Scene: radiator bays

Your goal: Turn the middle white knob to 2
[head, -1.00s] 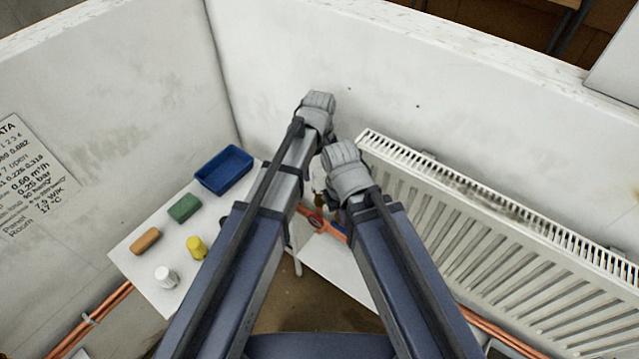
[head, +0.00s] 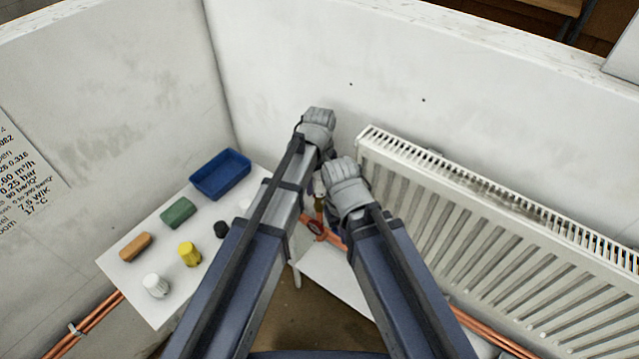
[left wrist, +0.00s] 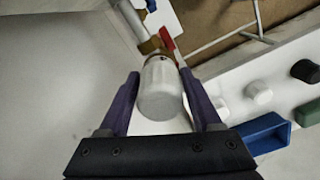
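A white knob (left wrist: 161,100) sits on a valve with brass fittings and a red part in the left wrist view. The two dark purple fingers of my left gripper (left wrist: 160,73) lie on either side of it, very close. I cannot tell whether they touch it. Its scale is not readable. In the head view my left gripper (head: 318,140) is by the wall, left of the radiator (head: 500,250), its fingers hidden by my arm. My right gripper (head: 343,188) is just right of it, fingers hidden.
A white table (head: 175,220) on the left holds a blue tray (head: 220,186), a green block (head: 178,212), an orange block (head: 135,246) and yellow, black and white knobs. Copper pipes (head: 95,318) run low along the walls. A red part (head: 316,229) shows between my arms.

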